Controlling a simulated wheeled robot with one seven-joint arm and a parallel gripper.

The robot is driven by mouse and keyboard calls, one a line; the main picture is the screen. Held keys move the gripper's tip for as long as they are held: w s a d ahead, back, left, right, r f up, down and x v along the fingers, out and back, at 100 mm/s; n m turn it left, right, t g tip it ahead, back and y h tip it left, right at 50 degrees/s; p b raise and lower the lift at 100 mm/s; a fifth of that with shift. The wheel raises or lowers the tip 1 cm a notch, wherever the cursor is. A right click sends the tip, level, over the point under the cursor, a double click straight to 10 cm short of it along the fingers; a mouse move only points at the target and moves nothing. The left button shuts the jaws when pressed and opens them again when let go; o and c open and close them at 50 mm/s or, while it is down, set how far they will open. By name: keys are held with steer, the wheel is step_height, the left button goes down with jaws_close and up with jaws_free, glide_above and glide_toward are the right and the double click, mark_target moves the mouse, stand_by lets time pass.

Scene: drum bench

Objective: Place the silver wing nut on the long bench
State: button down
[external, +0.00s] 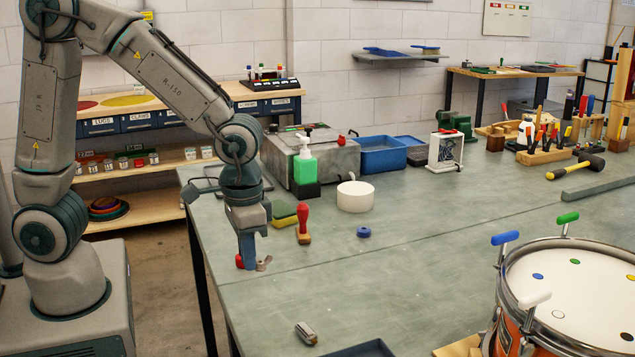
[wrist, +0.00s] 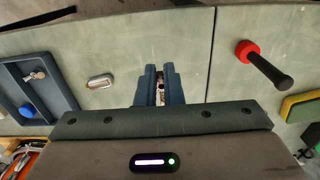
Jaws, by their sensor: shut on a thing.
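My gripper (external: 246,262) is low over the left end of the long bench (external: 290,290), its blue fingers pointing down. I cannot tell whether the nut touches the bench top.
A small silver clip-like piece (external: 306,333) and a dark tray (external: 365,348) lie toward the near edge. A drum (external: 570,290) is at right. The middle is clear.

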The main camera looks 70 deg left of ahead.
glide_above(266, 289)
step_height(266, 289, down, 3)
steer(key=shift+f+p, duration=0.15)
steer(key=shift+p, duration=0.15)
steer(key=shift+f, duration=2.1)
steer(key=shift+f, duration=0.15)
steer(key=c, duration=1.6)
jaws_free()
steer(key=shift+o, duration=0.2)
